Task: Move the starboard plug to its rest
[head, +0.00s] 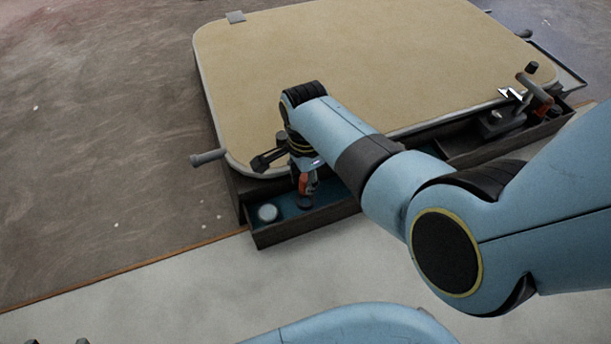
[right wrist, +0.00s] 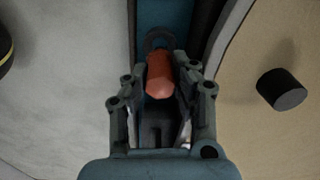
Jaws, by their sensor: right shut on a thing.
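My right gripper (head: 304,178) reaches down over the left part of the dark, blue-floored tray along the near edge of the tan deck. It is shut on an orange-red plug (head: 305,186), whose dark lower end shows close to the tray floor; whether it touches cannot be told. In the right wrist view the plug (right wrist: 160,76) sits between the fingers (right wrist: 160,95), with a dark ring (right wrist: 160,40) just beyond it. Two small dark tips at the bottom left edge of the head view may be my left gripper, mostly cut off. No marked rest can be made out.
A pale round disc (head: 268,213) lies in the left end of the tray (head: 325,222). Dark and orange fittings (head: 546,106) stand at the tray's right end. A grey peg (head: 208,158) sticks out from the deck's left side. The tan deck (head: 390,60) is mostly clear.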

